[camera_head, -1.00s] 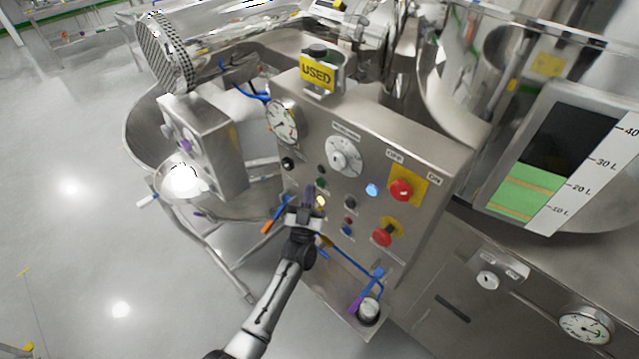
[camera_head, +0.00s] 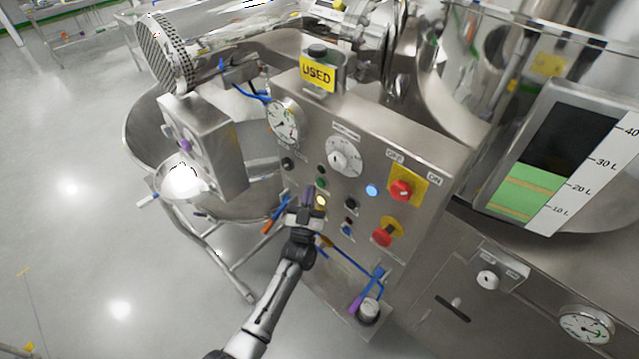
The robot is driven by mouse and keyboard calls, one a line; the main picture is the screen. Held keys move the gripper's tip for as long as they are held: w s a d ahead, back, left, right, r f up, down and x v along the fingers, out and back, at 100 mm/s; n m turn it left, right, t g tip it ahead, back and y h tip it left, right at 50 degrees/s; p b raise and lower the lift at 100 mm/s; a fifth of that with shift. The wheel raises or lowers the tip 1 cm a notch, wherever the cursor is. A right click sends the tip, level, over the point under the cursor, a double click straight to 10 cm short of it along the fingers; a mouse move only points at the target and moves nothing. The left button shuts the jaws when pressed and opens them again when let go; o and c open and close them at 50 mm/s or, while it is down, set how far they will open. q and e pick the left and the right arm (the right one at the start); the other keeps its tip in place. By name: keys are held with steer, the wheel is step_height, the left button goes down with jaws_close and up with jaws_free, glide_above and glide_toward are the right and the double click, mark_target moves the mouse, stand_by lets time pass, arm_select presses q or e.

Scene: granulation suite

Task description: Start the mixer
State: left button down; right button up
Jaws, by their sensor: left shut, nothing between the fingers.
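The mixer's steel control panel (camera_head: 300,95) stands in the middle of the head view. It carries a round gauge (camera_head: 283,121), a white dial (camera_head: 343,157), a red rotary switch on a yellow plate (camera_head: 401,190), and a red stop knob (camera_head: 383,238). A blue lamp (camera_head: 371,190) and a yellow-lit button (camera_head: 320,201) glow. A green button (camera_head: 322,183) sits above the yellow one. My left gripper (camera_head: 308,198) is shut and empty, its tips close to the panel by the yellow and green buttons; I cannot tell if they touch. My right gripper is not in view.
A smaller steel box (camera_head: 215,155) stands left of the panel above a steel bowl. A vessel with a level scale (camera_head: 560,160) is at right.

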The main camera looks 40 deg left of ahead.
arm_select(q)
steer(key=shift+w, duration=0.25)
steer(key=shift+w+d+b, duration=0.1)
steer(key=shift+w+b, duration=0.1)
steer(key=shift+b, duration=0.1)
